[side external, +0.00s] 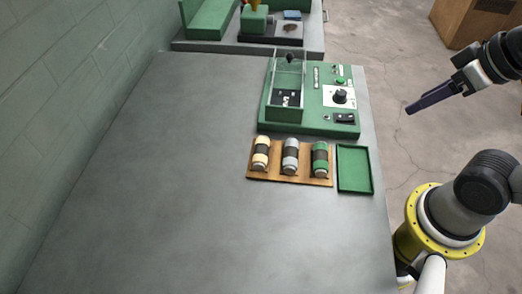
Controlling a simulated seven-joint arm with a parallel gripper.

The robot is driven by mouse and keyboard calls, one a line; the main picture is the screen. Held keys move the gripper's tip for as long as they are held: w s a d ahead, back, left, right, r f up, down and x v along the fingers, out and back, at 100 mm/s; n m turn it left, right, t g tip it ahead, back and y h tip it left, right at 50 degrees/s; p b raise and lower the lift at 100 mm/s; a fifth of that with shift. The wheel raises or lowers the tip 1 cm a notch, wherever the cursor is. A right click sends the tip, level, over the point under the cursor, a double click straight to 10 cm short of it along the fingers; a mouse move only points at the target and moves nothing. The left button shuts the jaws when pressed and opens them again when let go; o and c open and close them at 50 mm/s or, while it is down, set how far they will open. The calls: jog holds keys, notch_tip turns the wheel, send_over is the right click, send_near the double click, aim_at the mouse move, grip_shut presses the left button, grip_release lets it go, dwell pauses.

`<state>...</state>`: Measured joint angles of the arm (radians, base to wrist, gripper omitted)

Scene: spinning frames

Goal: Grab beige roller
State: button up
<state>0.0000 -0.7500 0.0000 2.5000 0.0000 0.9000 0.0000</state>
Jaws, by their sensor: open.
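The beige roller (261,146) has a dark middle band. It stands or lies at the left end of a brown wooden holder (304,182) on the grey table, left of a grey roller (291,147) and a green roller (320,151). My gripper (411,110) is at the right of the side external view, beyond the table's right edge. It is well apart from the rollers, pointing left, open and empty. Its two fingers overlap from this angle.
A green machine (275,127) with a clear cover, knob and switches sits behind the holder. An empty green tray (354,189) is right of it. The table's left and front (150,200) are clear. A wall runs along the left. Another green machine (211,20) stands at the back.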

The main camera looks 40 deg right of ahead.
dwell(0.4)
jog(key=o, duration=0.3)
